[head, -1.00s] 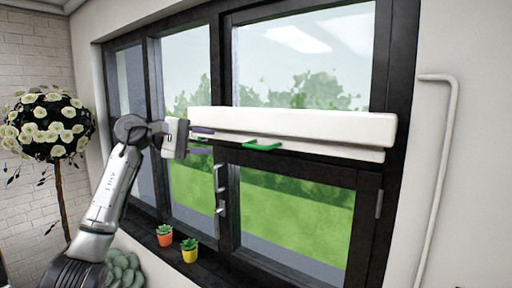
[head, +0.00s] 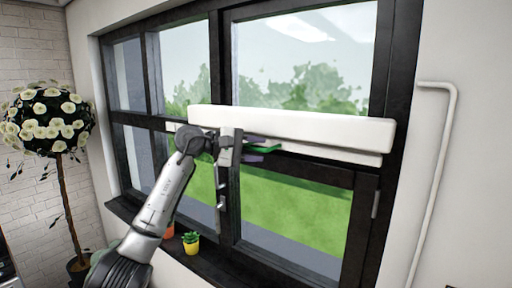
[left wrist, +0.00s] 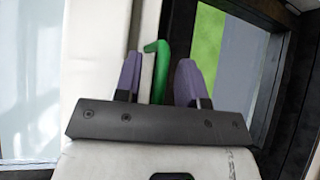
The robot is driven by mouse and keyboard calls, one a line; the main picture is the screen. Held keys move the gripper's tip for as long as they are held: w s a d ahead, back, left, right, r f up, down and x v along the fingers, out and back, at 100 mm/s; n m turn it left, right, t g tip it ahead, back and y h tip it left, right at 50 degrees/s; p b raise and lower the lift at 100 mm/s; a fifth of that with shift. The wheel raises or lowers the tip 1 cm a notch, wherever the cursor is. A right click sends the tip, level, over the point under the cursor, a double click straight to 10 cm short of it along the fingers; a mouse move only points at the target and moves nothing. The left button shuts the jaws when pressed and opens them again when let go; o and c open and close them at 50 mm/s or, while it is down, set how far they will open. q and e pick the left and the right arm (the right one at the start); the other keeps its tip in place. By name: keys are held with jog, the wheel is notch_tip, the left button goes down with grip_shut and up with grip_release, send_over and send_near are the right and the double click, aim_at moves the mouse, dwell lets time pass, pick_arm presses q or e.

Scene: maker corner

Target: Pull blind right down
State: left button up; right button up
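The white blind (head: 290,126) spans the window at mid-height as a long bar with a thinner lower bar (head: 340,155) beneath it. A green handle (head: 266,148) juts out under the blind, partly covered by my left gripper in the head view. My left gripper (head: 258,150) is at this handle, with purple fingertips. In the left wrist view the green handle (left wrist: 158,70) stands between the two spread fingers, nearer the left one, with a gap to the right one. The right gripper is not in view.
The black window frame (head: 225,70) surrounds the glass, with a latch (head: 221,190) below the blind. A yellow pot with a plant (head: 190,243) stands on the sill near my left arm. A flowering tree (head: 48,122) is at left and a white pipe (head: 440,170) at right.

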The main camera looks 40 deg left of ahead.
pick_arm(q)
grip_shut()
dwell(0.4)
